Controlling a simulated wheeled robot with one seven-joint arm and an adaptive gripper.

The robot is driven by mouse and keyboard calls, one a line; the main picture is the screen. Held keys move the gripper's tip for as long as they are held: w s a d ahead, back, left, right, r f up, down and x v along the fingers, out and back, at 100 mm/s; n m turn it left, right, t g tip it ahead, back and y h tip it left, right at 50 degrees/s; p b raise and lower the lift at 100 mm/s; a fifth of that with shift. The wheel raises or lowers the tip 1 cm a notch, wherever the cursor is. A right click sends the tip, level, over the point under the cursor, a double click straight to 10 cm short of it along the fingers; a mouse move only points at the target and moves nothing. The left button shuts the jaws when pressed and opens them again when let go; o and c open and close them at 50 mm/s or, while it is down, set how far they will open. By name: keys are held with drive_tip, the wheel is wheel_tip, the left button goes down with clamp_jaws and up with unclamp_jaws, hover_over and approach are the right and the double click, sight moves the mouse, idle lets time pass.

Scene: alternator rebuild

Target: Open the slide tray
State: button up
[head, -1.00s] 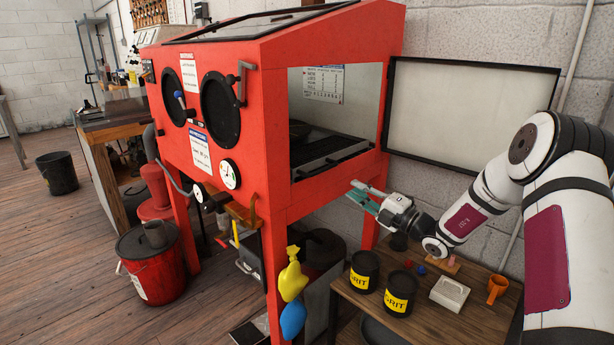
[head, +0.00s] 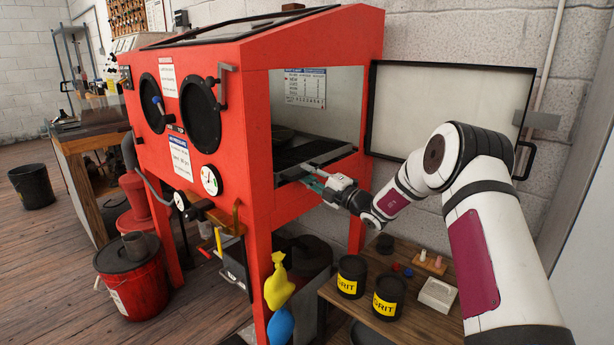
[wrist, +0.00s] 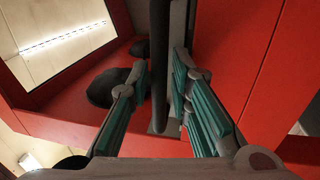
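The slide tray (head: 325,151) is a dark, grated panel inside the red cabinet (head: 230,120), seen through its open right side. My gripper (head: 307,178) is at the lower edge of that opening, just below the tray's near edge. In the wrist view my gripper (wrist: 160,85) has its teal-padded fingers apart, one on each side of a dark upright bar (wrist: 159,50). I see a gap on the bar's left, while the right finger is close to it; contact cannot be told. Whether the bar belongs to the tray is unclear.
The cabinet's side door (head: 440,110) stands open against the wall, behind my arm. A low wooden table (head: 425,325) below my arm holds black grit cans (head: 351,276) and small parts. Yellow (head: 279,285) and blue bags hang at the cabinet's front corner.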

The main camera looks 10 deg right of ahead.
drive_tip(key=shift+w+a, duration=0.15)
clamp_jaws()
